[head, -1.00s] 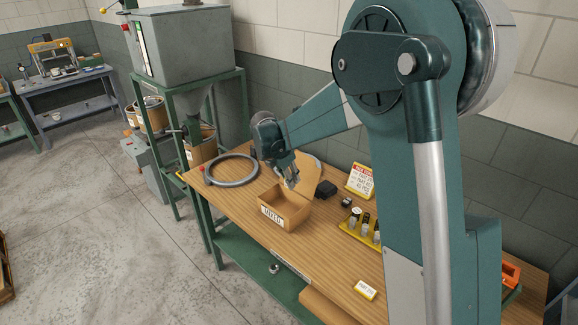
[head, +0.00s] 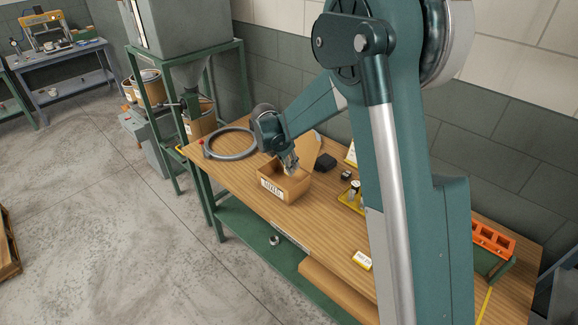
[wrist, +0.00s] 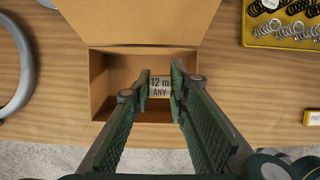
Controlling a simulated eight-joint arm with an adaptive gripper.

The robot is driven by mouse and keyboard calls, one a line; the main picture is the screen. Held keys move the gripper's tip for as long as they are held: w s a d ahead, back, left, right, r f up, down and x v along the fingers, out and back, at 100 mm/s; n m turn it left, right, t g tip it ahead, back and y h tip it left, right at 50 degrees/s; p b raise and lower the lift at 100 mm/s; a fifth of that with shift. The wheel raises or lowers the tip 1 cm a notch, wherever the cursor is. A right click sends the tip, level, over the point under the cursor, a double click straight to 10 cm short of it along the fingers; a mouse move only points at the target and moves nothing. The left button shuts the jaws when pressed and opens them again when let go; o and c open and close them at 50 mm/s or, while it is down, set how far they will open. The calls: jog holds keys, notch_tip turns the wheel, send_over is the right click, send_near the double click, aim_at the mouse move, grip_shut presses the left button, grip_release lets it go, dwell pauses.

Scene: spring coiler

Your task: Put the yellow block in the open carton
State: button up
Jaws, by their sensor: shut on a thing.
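The open carton (head: 277,194) stands on the bench, its lid flap (head: 308,150) raised on the wall side. In the wrist view the carton (wrist: 100,82) lies open under my gripper. My gripper (head: 290,170) is over the opening, its fingertips (wrist: 160,85) shut on a small block (wrist: 160,87). I cannot tell whether the block touches the carton floor.
A grey ring (head: 230,146) lies left of the carton. A black box (head: 326,161) and a yellow tray (wrist: 275,40) with springs are to the right. A yellow piece with a white label (head: 362,260) lies near the front edge. An orange rack (head: 493,238) is far right.

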jog(key=shift+f, duration=2.45)
jog(key=shift+f, duration=0.15)
jog(key=shift+f, duration=1.75)
jog(key=shift+f, duration=0.1)
jog(key=o, duration=0.8)
jog(key=shift+b, duration=0.3)
jog(key=shift+o, duration=0.2)
jog(key=v, duration=1.2)
jog(key=shift+p, duration=0.35)
